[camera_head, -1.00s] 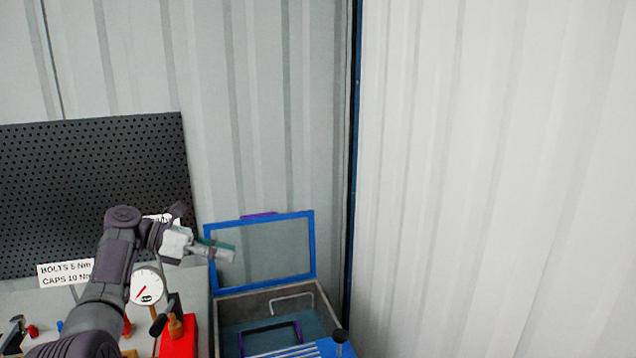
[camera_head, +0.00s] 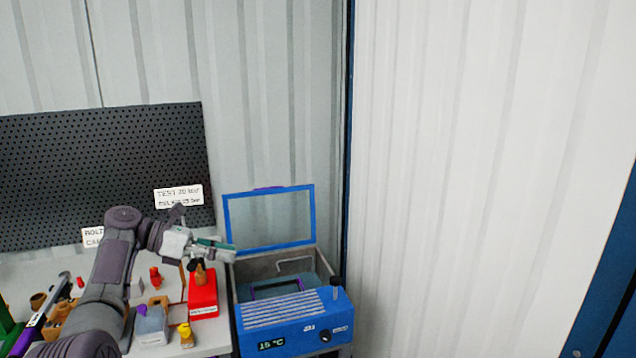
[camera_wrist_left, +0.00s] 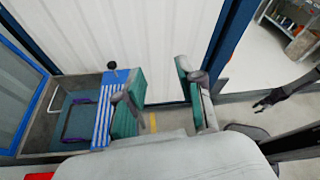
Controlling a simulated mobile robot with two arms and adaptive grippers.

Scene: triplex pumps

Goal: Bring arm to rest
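My left arm comes in from the lower left in the head view. It reaches up and bends right over the bench. My left gripper (camera_head: 222,249) points right, near the left side of the blue bath with its raised lid. In the left wrist view, my left gripper's (camera_wrist_left: 165,100) two teal-padded fingers stand apart with nothing between them, so it is open and empty. My right gripper does not show in the head view.
The blue bath (camera_head: 290,338) shows 15 °C; its framed lid (camera_head: 230,220) stands raised. The bench at left holds a red block (camera_head: 203,300), a yellow bottle (camera_head: 186,337) and several small parts. A black pegboard (camera_head: 90,170) stands behind. The pale wall at right is bare.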

